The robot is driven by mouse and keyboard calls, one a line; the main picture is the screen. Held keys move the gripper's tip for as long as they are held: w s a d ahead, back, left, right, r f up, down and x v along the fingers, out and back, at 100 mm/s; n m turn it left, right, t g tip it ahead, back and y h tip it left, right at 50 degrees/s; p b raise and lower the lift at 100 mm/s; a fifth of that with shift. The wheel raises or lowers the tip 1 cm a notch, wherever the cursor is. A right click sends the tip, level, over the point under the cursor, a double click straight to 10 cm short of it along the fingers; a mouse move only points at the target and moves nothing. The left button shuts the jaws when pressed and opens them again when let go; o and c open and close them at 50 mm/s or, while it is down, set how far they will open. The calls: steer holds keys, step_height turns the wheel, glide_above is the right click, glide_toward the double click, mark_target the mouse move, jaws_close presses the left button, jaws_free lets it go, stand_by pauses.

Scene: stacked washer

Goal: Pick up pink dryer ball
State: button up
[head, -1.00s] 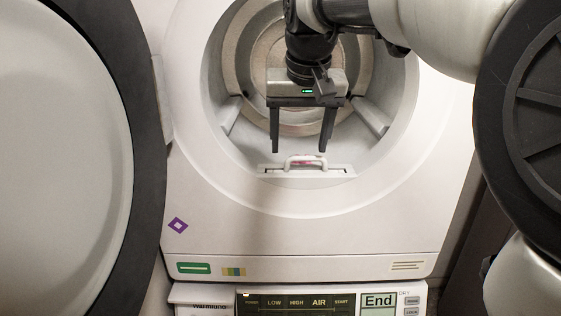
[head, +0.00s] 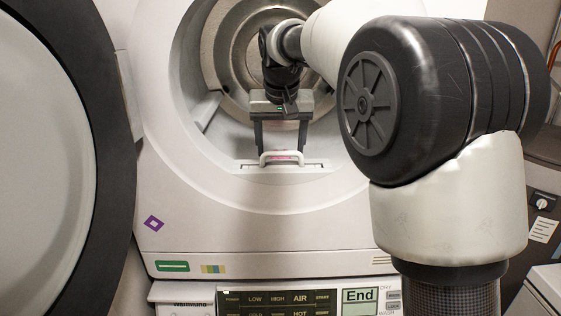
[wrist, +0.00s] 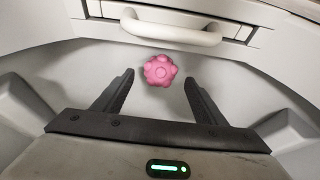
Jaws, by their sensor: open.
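The pink dryer ball (wrist: 160,71) is a small knobbly ball. In the wrist view it rests on the pale surface inside the drum opening, just inside the white lint-filter handle (wrist: 171,33). My gripper (wrist: 158,88) is open and empty, pointing down inside the opening. Its fingers stand to the left and right of the ball's line, with the ball centred between them and a little beyond the tips in the wrist view. In the head view the gripper (head: 280,150) is above the handle.
The round drum rim (head: 225,185) surrounds my gripper. The open door (head: 50,150) stands at the left. The raised white handle (head: 281,153) lies close to the fingers. A control panel (head: 290,300) is below. The drum behind looks empty.

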steer(key=x, duration=0.4)
steer(key=shift+f, duration=0.15)
steer(key=c, duration=1.1)
